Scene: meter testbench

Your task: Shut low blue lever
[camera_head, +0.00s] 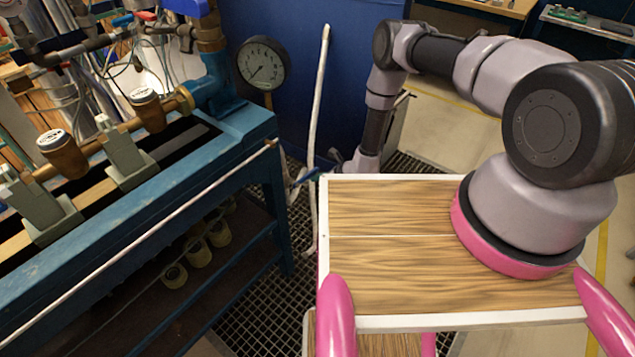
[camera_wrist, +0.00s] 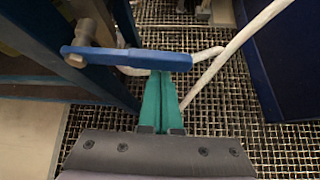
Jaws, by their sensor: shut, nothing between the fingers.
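The low blue lever (camera_wrist: 125,57) lies across the upper middle of the wrist view, running from a metal pivot at the left end toward the right. In the head view the blue lever (camera_head: 304,176) is small, beside the bench's right end and low down. My gripper (camera_wrist: 161,76) shows as two teal fingers closed together, with nothing held. Their tips reach the lever's near edge in the picture, near its right part; I cannot tell whether they touch it. In the head view my wrist is just right of the lever, partly behind my wooden top.
The blue bench (camera_head: 255,130) carries pipes and meters at the left. A pressure gauge (camera_head: 263,63) stands by its far end. A white hose (camera_wrist: 232,50) passes close to the lever's right end. The floor below is metal grating (camera_wrist: 215,105). A blue panel (camera_head: 330,60) stands behind.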

